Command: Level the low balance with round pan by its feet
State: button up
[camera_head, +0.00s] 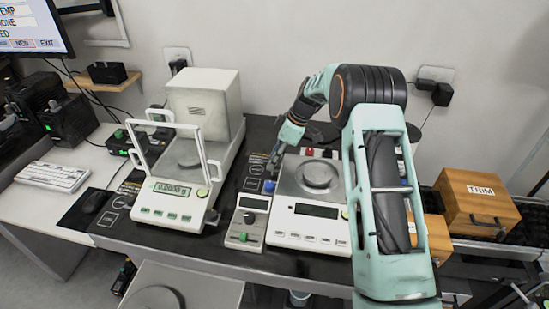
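The low balance (284,221) with a round pan (317,175) stands on the dark table in the middle. Its display (316,211) looks dark. A blue foot knob (268,187) shows at its left side, and another blue spot (404,182) shows at its right, partly behind my arm. My gripper (271,172) points down just above the left blue knob, at the balance's back left. I cannot tell whether it touches the knob or whether the fingers are open or shut. My arm hides the balance's right side.
A balance with a glass shield (172,214) stands left. A small grey device (245,228) with a green knob sits beside the low balance. A wooden TRIM box (477,197) is right. Another round-pan unit (210,285) is at the front. A keyboard (52,176) lies far left.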

grip_shut()
jog(key=shift+f+m+b, duration=0.1)
jog(key=shift+m+b, duration=0.2)
jog(key=shift+b, duration=0.15)
jog(key=shift+m+t+b, duration=0.4)
jog(key=shift+m+b, duration=0.1)
jog(key=shift+b, duration=0.2)
jog(key=shift+s+m+t+h+b, duration=0.15)
jog(key=shift+m+t+h+b, duration=0.2)
jog(key=shift+m+b, duration=0.6)
jog(key=shift+m+t+h+b, duration=0.25)
jog(key=shift+m+b, duration=0.3)
jog(key=shift+m, duration=0.6)
jog(key=o, duration=0.8)
grip_release()
